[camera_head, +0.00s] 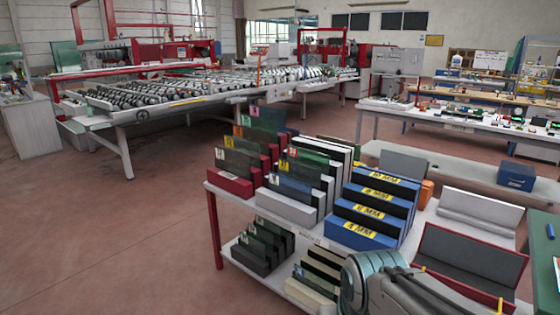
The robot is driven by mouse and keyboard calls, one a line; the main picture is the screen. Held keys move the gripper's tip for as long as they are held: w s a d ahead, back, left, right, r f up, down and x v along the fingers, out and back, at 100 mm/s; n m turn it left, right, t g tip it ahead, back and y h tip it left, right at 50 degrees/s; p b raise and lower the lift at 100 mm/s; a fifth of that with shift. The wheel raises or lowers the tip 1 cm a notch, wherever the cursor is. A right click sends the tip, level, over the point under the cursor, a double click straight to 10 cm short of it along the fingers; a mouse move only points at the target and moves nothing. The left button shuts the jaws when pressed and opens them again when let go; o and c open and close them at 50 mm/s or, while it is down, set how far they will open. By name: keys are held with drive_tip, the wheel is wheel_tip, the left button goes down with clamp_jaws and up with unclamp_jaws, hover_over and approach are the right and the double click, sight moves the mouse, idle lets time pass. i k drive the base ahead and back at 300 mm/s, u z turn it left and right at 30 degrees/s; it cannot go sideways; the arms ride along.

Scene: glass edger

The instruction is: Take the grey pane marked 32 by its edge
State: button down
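Several upright panes, dark green to grey, stand in slotted blocks on the white table (330,243) with red legs. Small coloured tags sit at their upper left corners, and their numbers are too small to read. I cannot tell which pane is marked 32. A greenish pane with a pink tag (239,166) stands in the red block (230,184). A grey-blue pane with a white tag (291,189) stands in the light grey block (286,207). Part of my arm shows at the bottom right, in front of the table. My gripper's fingertips are not visible.
Blue stepped blocks (358,237) with yellow thickness labels stand right of the panes. A dark padded tray (465,262) lies farther right. More panes (266,243) stand on the lower shelf. A roller machine (190,95) is behind. Open floor (110,235) lies left.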

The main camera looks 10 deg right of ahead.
sight(306, 174)
drive_tip(key=u, duration=0.5)
drive_tip(key=i, duration=1.85)
drive_tip(key=z, duration=0.4)
drive_tip(key=i, duration=0.85)
drive_tip(key=z, duration=0.45)
